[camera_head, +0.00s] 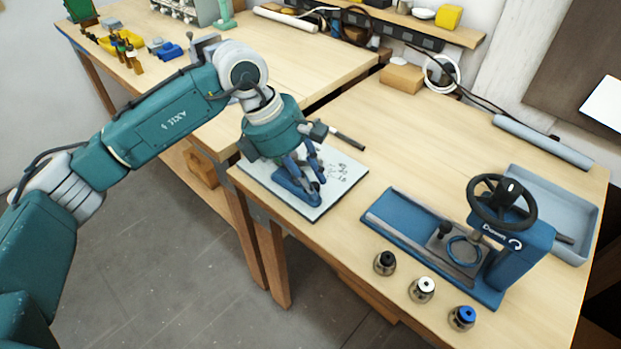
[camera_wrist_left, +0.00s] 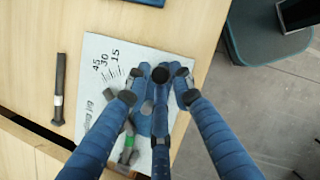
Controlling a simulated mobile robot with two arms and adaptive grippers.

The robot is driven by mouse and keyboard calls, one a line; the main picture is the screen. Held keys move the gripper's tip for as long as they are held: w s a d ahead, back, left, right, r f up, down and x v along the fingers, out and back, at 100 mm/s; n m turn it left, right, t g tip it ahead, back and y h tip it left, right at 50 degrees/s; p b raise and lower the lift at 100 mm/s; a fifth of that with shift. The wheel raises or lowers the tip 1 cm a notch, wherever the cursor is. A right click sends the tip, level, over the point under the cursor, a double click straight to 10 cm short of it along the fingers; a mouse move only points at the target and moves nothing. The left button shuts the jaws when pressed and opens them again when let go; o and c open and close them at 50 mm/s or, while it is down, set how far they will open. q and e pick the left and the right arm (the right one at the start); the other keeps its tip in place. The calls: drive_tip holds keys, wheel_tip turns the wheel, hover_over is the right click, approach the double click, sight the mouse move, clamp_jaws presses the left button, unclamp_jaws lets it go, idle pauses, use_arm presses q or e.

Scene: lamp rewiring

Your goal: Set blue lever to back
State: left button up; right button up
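A white board (camera_head: 255,177) with printed angle marks lies at the left end of the near workbench. A blue lever fixture (camera_head: 294,191) stands on it, partly covered by my left gripper (camera_head: 309,168). In the left wrist view, the blue part (camera_wrist_left: 158,122) with dark round caps shows between the fingertips of my left gripper (camera_wrist_left: 157,97). The marks 15, 30 and 45 show on the board (camera_wrist_left: 98,45). The exact lever angle is hard to read. My right gripper is out of view.
A dark rod (camera_head: 341,136) lies beside the board. A blue press with a black handwheel (camera_head: 502,203) stands to the right, with several small knobs (camera_head: 421,290) in front and a grey tray (camera_head: 580,213) behind. The bench middle is clear.

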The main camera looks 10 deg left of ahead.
use_arm(q)
drive_tip(key=o, duration=0.4)
drive_tip(key=shift+s+d, duration=0.1)
drive_tip(key=shift+s, duration=0.05)
drive_tip(key=shift+s+r, duration=0.1)
drive_tip(key=v, duration=1.2)
